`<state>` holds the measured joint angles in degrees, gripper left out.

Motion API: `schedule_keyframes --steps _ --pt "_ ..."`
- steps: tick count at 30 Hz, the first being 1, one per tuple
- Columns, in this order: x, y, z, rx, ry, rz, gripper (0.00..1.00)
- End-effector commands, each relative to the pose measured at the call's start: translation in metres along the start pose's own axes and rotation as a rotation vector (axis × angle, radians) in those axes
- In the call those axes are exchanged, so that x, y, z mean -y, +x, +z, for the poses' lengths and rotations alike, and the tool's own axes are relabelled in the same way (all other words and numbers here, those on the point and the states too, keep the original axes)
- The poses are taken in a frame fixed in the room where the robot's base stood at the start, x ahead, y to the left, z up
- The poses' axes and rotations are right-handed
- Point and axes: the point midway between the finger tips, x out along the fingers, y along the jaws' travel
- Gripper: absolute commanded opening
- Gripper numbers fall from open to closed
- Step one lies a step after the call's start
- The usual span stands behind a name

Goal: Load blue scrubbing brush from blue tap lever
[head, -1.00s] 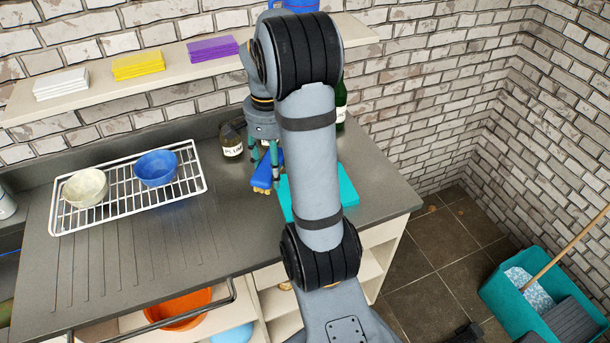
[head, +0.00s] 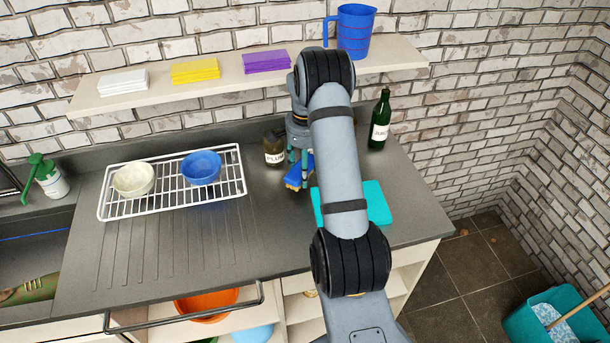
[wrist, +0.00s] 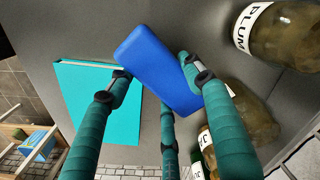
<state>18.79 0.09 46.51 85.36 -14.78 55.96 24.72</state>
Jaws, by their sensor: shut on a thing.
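The blue scrubbing brush (head: 297,171) has a blue block body and pale yellowish bristles. It is over the grey counter, left of the teal board. My gripper (head: 300,168) is shut on the brush, with its teal fingers around the body. In the wrist view the blue body (wrist: 155,70) fills the space between my gripper's fingers (wrist: 157,75). Whether the brush is clear of the counter is hard to tell. I cannot make out a blue tap lever; the sink is partly cut off at the left edge.
A PLUM jar (head: 274,150) stands just behind the brush and a green bottle (head: 380,120) to the right. The teal board (head: 377,203) lies beside my arm. A wire rack (head: 120,210) holds two bowls. The shelf (head: 240,82) is above. The ribbed drainer is clear.

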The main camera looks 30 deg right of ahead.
Motion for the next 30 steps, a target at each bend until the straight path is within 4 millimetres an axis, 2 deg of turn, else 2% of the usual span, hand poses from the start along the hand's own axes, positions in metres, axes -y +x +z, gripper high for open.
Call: schedule_keyframes --steps 7,20,21,30 --pt "-0.001 0.032 0.001 0.003 0.000 0.003 0.30" --pt "-0.001 0.041 0.001 0.001 0.000 0.001 0.30" --pt "-0.001 0.039 0.001 0.001 0.000 0.001 0.53" --pt "-0.001 0.038 0.001 0.001 0.000 0.001 0.70"
